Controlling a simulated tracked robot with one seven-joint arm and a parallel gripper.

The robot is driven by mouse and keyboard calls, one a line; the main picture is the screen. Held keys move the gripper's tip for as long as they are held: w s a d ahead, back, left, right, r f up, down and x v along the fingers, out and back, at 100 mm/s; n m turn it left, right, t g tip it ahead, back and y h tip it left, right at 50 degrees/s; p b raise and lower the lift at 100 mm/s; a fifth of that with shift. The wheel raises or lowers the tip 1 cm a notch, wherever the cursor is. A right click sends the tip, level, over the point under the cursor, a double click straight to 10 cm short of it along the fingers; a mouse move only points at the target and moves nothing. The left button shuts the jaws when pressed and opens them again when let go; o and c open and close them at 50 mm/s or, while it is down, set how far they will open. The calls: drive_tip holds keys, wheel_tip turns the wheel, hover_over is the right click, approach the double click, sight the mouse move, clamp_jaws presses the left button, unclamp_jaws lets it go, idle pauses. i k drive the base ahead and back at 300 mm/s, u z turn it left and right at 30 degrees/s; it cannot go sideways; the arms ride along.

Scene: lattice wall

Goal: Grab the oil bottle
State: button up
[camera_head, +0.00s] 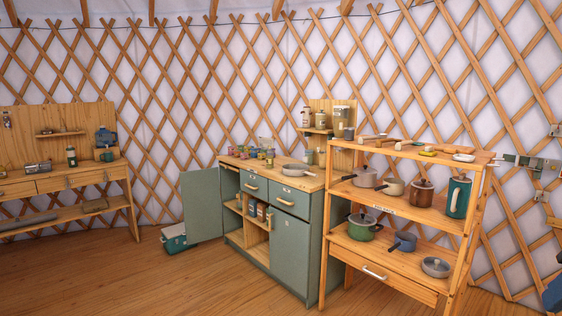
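I cannot surely pick out the oil bottle at this size. Small jars and bottles (306,116) stand on a little wall shelf above the green cabinet (250,222). A taller pale container (341,117) stands at the right of that shelf. More small jars (268,158) stand on the cabinet's wooden top, and small items (261,211) sit in its open compartment.
The cabinet's left door (201,205) hangs open beside a teal box (174,238). A workbench (70,184) is at left. The floor (150,285) in front is clear.

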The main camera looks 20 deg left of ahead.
sight(269, 153)
drive_tip(key=k, duration=1.3)
drive_tip(key=u, duration=0.3)
drive_tip(key=i, duration=0.65)
drive_tip(key=u, duration=0.95)
drive_tip(key=i, duration=1.15)
drive_tip(key=u, duration=0.55)
drive_tip(key=i, duration=2.2)
drive_tip(key=z, duration=0.8)
drive_tip(key=i, duration=1)
drive_tip(key=z, duration=0.85)
drive_tip(key=i, duration=0.4)
drive_tip(key=z, duration=0.3)
